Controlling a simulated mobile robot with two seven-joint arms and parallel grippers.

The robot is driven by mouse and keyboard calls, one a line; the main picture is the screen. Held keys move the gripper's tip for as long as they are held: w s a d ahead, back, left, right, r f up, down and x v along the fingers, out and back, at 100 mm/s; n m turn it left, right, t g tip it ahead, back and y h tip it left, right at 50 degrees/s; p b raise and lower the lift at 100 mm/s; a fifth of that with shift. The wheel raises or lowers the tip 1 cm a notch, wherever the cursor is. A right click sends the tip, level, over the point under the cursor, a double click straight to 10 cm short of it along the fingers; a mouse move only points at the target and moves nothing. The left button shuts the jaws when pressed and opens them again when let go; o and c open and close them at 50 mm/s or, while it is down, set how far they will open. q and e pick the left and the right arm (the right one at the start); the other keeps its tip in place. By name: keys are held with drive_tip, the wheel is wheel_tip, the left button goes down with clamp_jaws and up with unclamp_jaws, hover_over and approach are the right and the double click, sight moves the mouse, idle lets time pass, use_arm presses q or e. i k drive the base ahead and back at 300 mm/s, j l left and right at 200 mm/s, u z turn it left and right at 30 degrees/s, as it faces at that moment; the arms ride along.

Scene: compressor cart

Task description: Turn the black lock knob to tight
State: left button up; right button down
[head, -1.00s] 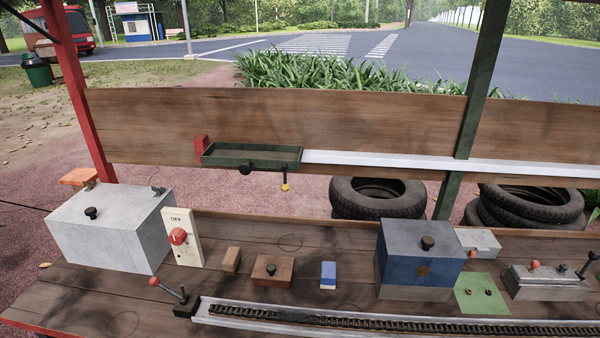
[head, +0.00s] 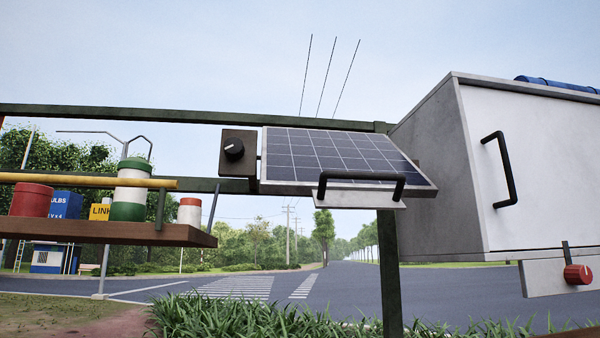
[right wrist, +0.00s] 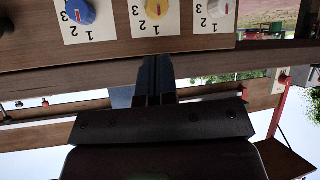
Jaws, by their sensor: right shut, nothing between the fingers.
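A black knob (head: 234,149) with a white mark is on a dark box at the left end of a tilted solar panel (head: 335,158) in the head view. The mark points right and slightly down; no tight label is readable. The panel has a black handle (head: 360,184) along its lower front. My right gripper (right wrist: 155,84) shows in the right wrist view, shut and empty, below a wooden board in the picture. The black knob is not seen there. Neither gripper shows in the head view, and my left gripper is out of sight.
A grey cabinet (head: 440,190) with a black handle is at right, a red knob (head: 577,274) below it. A shelf (head: 110,232) with cans and boxes is at left. Blue (right wrist: 79,11), yellow (right wrist: 157,8) and white (right wrist: 217,8) dials are near my right gripper.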

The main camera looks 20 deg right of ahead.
sight(234, 148)
drive_tip(key=z, duration=0.65)
drive_tip(key=k+l+u, duration=0.2)
drive_tip(key=l, duration=0.2)
